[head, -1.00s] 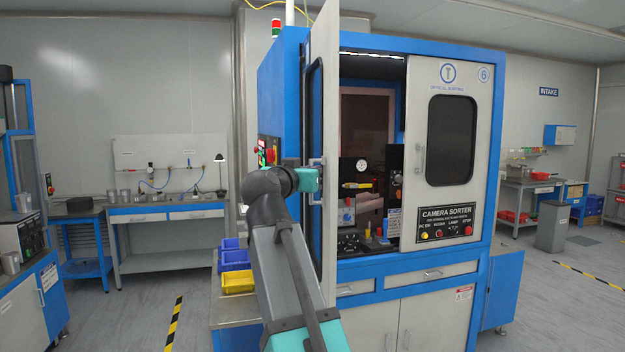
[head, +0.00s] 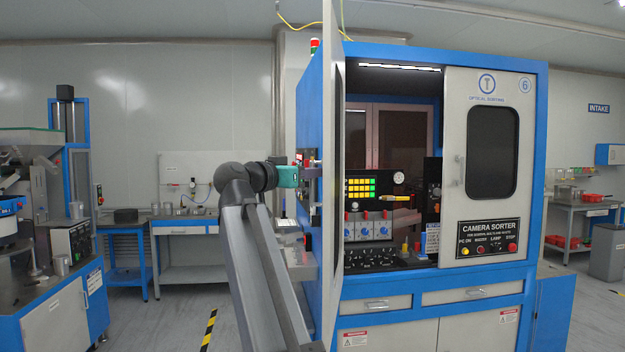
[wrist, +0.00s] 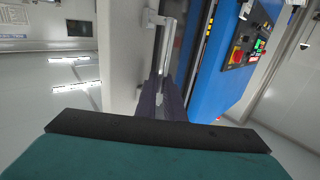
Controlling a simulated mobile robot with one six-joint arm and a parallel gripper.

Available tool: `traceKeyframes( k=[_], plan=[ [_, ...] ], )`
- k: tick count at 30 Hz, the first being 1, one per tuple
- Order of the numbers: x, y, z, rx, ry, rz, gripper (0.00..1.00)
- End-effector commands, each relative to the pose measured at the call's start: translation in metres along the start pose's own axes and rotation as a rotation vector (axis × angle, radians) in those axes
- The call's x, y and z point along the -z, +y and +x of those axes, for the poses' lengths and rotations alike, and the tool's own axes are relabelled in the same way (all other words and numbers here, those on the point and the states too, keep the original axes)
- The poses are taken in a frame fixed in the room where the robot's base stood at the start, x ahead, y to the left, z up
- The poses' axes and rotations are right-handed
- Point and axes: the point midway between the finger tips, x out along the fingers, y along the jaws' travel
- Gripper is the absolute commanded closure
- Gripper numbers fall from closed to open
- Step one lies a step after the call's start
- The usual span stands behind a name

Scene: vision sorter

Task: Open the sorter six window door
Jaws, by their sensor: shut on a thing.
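The sorter (head: 482,300), marked 6, is a blue and light-grey cabinet on the right in the head view. Its left window door (head: 331,250) stands wide open, swung out towards me and seen nearly edge-on. Its right door (head: 455,200) is closed. My gripper (head: 311,172) is at the outer side of the open door, left of it, shut on the door handle. In the wrist view the pale bar handle (wrist: 171,35) runs down between my dark fingers (wrist: 163,100), beside the door panel (wrist: 122,60). The fingertips' exact contact is partly hidden.
Inside the opening are a yellow-and-green button panel (head: 360,188) and grey knob units (head: 369,225). Drawers (head: 378,304) lie below. A workbench (head: 187,228) stands at the back left, and a machine (head: 45,300) at the left edge. Floor between them is free.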

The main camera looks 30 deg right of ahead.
Motion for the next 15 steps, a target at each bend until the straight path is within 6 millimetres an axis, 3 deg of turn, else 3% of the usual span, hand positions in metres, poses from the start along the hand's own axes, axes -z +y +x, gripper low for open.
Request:
traceKeyframes(
  k=[15],
  plan=[
    [-0.0008, 0.0064, 0.0102, -0.032, -0.002, 0.000, 1.00]
  ],
)
